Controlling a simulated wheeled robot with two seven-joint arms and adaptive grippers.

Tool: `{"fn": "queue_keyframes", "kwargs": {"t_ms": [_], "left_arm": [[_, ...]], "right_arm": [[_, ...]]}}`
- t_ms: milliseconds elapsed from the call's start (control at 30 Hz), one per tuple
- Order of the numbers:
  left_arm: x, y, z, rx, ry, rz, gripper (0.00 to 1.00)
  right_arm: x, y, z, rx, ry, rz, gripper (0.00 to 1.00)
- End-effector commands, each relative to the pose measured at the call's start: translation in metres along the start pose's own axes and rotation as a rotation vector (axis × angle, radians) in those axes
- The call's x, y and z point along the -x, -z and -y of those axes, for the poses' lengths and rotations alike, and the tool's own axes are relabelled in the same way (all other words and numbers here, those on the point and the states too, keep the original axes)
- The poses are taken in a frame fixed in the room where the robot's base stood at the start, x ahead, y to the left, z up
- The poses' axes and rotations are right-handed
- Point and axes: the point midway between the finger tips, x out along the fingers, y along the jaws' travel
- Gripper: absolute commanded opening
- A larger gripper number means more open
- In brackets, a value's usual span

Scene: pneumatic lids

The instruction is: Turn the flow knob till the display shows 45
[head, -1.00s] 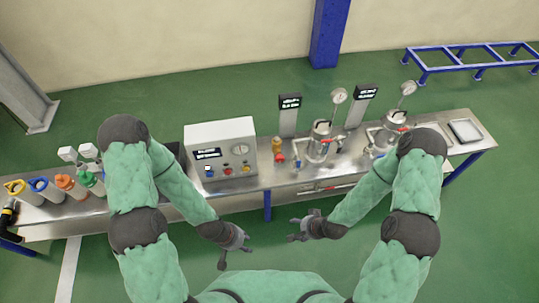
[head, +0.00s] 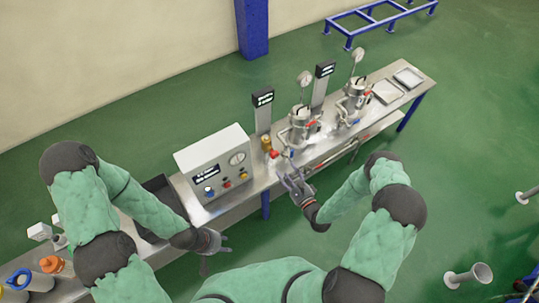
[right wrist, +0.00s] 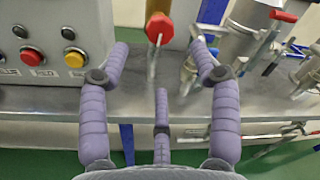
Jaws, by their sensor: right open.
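I cannot tell for sure that this is the flow knob. My right gripper (head: 287,178) is open, just in front of the red knob and apart from it; its fingers also show in the right wrist view (right wrist: 159,58). My left gripper (head: 217,254) is open and empty in front of the bench. A post display (head: 263,98) stands behind the knob; its text is too small to read.
A white control box (head: 214,160) with a small screen, a gauge and coloured buttons stands left of the knob. Steel vessels (head: 301,125) with red-handled valves stand to the right, with a second post display (head: 325,69). A rail with red handles runs along the bench front.

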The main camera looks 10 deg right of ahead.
Motion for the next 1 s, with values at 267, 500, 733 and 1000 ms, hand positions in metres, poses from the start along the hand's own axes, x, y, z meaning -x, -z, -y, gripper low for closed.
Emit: {"fn": "queue_keyframes", "kwargs": {"t_ms": [267,500,733,1000], "left_arm": [[-0.007,0.000,0.003,-0.001,0.000,0.001,0.40],[-0.015,0.000,0.005,0.000,0.000,0.001,0.40],[-0.019,0.001,0.007,0.000,0.000,0.000,0.40],[-0.019,0.001,0.007,0.000,0.000,0.000,0.40]], "right_arm": [[-0.037,0.000,-0.001,0.002,-0.001,0.006,0.63],[-0.078,0.000,-0.002,0.001,-0.002,0.003,0.63],[-0.101,0.000,-0.001,0.001,-0.001,0.001,0.63],[-0.106,0.000,0.000,0.000,-0.001,-0.001,0.63]]}}
